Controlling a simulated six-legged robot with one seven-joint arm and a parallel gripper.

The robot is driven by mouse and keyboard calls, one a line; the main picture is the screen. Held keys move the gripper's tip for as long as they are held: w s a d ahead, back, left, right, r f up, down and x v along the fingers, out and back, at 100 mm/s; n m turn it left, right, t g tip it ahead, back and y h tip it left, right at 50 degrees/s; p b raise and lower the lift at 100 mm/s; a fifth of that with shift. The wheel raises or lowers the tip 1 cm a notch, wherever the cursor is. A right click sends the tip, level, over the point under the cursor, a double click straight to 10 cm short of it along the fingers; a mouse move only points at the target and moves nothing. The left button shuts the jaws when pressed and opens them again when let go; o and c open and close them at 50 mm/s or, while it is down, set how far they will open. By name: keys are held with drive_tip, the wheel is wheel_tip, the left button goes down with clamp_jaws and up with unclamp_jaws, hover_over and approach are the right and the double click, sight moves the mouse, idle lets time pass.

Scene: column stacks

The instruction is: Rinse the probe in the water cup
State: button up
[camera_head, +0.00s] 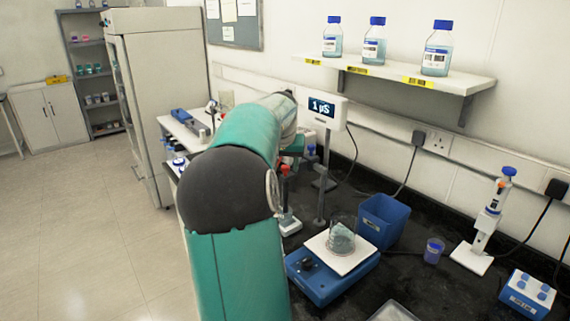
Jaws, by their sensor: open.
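My arm fills the middle of the view and hides much of the bench behind it. The end of my gripper (296,157) is mostly behind the arm; it appears open beside a red-topped upright device (285,180) on a white base. I cannot tell if this device is the probe. A clear beaker (342,240) with pale contents stands on the white plate of a blue stirrer (325,278). A small blue-purple cup (433,251) stands to its right. I cannot tell which vessel is the water cup. A meter (327,112) on a post reads 1 µS.
A blue open bin (384,221) stands behind the stirrer. A pipette on a stand (487,222) and a blue block (527,294) stand at right. A wall shelf (400,72) holds three blue-capped bottles. Cables hang along the wall. Open floor (85,220) lies left.

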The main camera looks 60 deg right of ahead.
clamp_jaws()
drive_tip(key=shift+r, duration=3.2)
unclamp_jaws()
drive_tip(key=shift+a+r, duration=0.1)
drive_tip(key=v, duration=1.3)
drive_tip(key=shift+r, duration=0.25)
